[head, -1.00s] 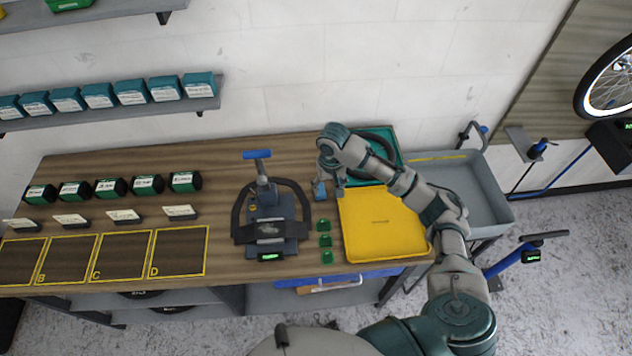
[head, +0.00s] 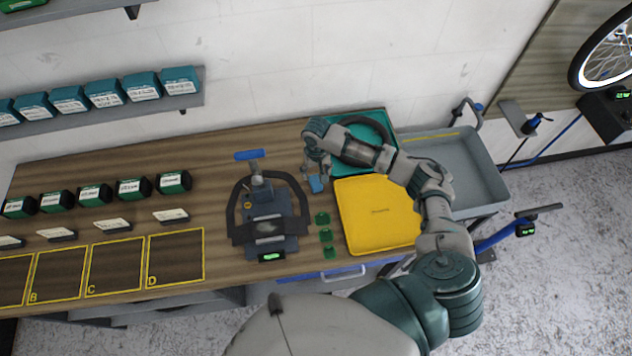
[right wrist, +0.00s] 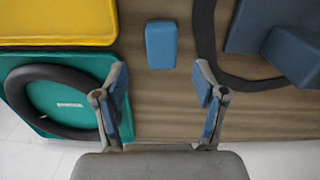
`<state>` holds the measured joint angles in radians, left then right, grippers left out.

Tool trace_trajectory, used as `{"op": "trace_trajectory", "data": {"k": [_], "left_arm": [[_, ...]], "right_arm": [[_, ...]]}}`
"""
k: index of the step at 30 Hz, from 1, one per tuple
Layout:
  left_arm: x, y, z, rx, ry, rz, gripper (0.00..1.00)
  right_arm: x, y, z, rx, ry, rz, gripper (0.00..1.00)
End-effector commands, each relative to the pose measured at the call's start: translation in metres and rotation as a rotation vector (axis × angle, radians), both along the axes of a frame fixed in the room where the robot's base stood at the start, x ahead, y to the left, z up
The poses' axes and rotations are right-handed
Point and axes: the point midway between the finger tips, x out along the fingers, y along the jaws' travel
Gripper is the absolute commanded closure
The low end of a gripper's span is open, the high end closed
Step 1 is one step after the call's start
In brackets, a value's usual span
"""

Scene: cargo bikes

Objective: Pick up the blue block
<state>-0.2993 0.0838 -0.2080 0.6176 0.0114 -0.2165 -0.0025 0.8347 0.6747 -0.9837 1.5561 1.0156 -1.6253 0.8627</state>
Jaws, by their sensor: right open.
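The blue block (head: 316,184) is a small box on the wooden bench, between the clamp stand and the yellow tray. In the right wrist view, the block (right wrist: 161,44) lies ahead of the fingertips and roughly centred between them. My right gripper (head: 317,171) is over the bench at the block's far side and partly overlaps it in the head view. In the right wrist view, the right gripper (right wrist: 161,82) is open, with bare wood between its blue-padded fingers. My left gripper is out of view.
The yellow tray (head: 378,214) is right of the block, with a teal tray (head: 348,119) holding a black ring behind it. A blue-grey clamp stand (head: 266,215) with a black loop is to the left. Several small green pieces (head: 326,235) lie in front. A grey bin (head: 470,165) stands farther right.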

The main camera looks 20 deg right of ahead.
Motion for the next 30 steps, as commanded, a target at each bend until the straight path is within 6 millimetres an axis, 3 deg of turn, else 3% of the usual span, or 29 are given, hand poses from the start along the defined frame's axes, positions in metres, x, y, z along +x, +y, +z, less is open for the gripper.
{"op": "trace_trajectory", "data": {"k": [8, 16, 25, 30], "left_arm": [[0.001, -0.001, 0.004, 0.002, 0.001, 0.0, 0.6], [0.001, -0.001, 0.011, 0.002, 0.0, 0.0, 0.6], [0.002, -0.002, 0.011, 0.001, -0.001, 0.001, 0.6], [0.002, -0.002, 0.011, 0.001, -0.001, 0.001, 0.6]], "right_arm": [[-0.001, -0.002, -0.026, 0.001, 0.0, -0.001, 0.29], [-0.002, 0.001, -0.065, 0.001, 0.001, -0.001, 0.29], [-0.002, 0.001, -0.071, 0.001, -0.001, 0.0, 0.29], [-0.002, 0.001, -0.071, 0.001, -0.001, 0.0, 0.72]]}}
